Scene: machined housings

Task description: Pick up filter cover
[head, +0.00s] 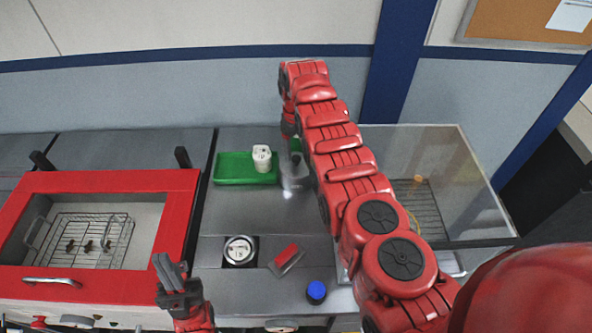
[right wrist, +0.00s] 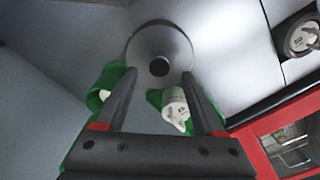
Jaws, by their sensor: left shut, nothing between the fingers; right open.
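No part is labelled as the filter cover. A white part (head: 262,157) stands on the green tray (head: 230,180), and also shows between the fingers in the right wrist view (right wrist: 173,107). My left gripper (head: 168,272) is shut and empty.
A red-framed box (head: 186,215) with a wire basket (head: 92,240) stands at the left. A round dial (head: 239,250), a red piece (head: 286,254) and a blue cap (head: 316,291) are at the front. A clear-walled enclosure (head: 455,165) is at the right.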

